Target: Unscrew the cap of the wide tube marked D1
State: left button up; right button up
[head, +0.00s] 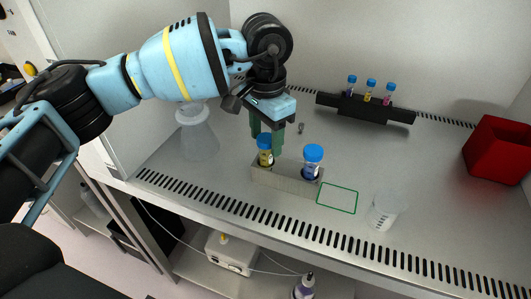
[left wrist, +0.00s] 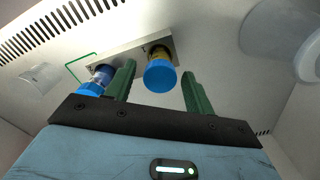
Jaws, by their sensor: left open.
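Two wide tubes with blue caps stand upright in a small metal rack (head: 288,184). The left one, the yellow-labelled tube (head: 265,157), has a blue cap (head: 264,141). The right one, the blue-labelled tube (head: 311,171), has a blue cap (head: 313,152). I cannot read which is marked D1. My left gripper (head: 266,144) is open, its green fingers pointing down at the yellow-labelled tube. In the left wrist view the yellow-labelled tube's cap (left wrist: 160,76) appears between the open fingers (left wrist: 159,69), with visible gaps. The blue-labelled tube (left wrist: 103,75) lies outside them. My right gripper is not in view.
A green rectangle (head: 337,187) is marked on the bench right of the rack. A clear beaker (head: 385,211) stands farther right, a flask (head: 197,132) at left. A black rack (head: 365,108) with small tubes is behind; a red bin (head: 497,148) is far right.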

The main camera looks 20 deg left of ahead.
pick_arm(q)
jog(key=c, duration=1.1)
jog(key=shift+r+n+p, duration=0.1)
jog(key=shift+n+p, duration=0.2)
jog(key=shift+n, duration=0.5)
jog(key=shift+c, duration=0.2)
jog(key=n+p, duration=0.1)
jog(key=n, duration=0.2)
jog(key=shift+n, duration=0.9)
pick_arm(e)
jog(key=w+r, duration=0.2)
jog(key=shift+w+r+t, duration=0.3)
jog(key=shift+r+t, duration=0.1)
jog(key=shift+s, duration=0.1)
